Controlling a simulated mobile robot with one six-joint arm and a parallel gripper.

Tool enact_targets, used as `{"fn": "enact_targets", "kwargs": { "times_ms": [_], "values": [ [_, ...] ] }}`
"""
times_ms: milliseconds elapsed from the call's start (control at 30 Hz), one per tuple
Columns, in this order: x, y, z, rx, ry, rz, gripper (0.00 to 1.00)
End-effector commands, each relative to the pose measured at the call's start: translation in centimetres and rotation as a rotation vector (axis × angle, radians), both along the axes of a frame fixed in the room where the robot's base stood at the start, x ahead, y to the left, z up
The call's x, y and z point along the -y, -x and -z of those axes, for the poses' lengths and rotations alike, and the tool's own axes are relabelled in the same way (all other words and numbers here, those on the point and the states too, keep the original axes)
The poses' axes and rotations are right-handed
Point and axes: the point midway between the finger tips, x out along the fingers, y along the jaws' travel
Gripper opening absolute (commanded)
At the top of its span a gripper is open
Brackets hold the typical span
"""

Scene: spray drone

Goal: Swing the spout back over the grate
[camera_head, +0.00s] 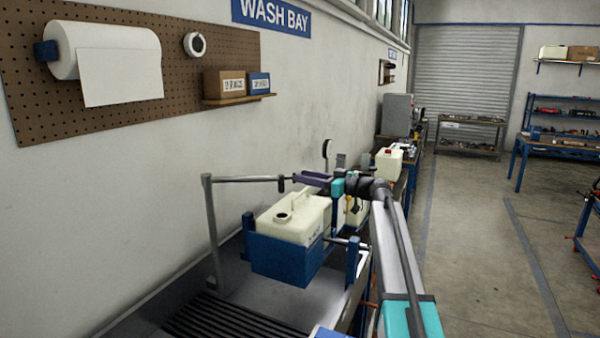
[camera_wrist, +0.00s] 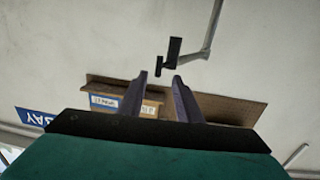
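The grey spout (camera_head: 245,179) stands on an upright post at the wash basin. Its arm reaches right, behind and above the white tank, away from the grate. Its dark downturned tip (camera_head: 281,184) shows in the wrist view as a black end piece (camera_wrist: 175,50) on a grey pipe. The dark slatted grate (camera_head: 215,318) lies in the basin at lower left. My gripper (camera_head: 298,178) is just right of the spout tip. In the wrist view my two purple fingers (camera_wrist: 159,78) are apart and empty, with the spout tip just beyond them; touching is not visible.
A white tank (camera_head: 294,215) sits in a blue cradle (camera_head: 280,260) over the basin, below the spout arm and my gripper. The wall with a pegboard (camera_head: 200,78) and a small shelf (camera_head: 240,98) is behind. Open floor (camera_head: 470,240) lies to the right.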

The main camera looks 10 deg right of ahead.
Motion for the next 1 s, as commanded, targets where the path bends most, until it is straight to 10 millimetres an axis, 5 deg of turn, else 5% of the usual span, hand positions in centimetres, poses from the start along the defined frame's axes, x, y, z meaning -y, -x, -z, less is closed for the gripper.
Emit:
{"fn": "enact_targets", "kwargs": {
  "times_ms": [233, 633, 833, 1000],
  "values": [
    [-1.8, -1.6, -0.2, 0.001, 0.001, 0.000, 0.32],
    [-2.2, -1.9, 0.0, 0.001, 0.001, 0.001, 0.32],
    [-2.2, -1.9, 0.0, 0.001, 0.001, 0.001, 0.00],
    [-1.7, -2.0, 0.0, 0.001, 0.000, 0.001, 0.00]
  ]
}}
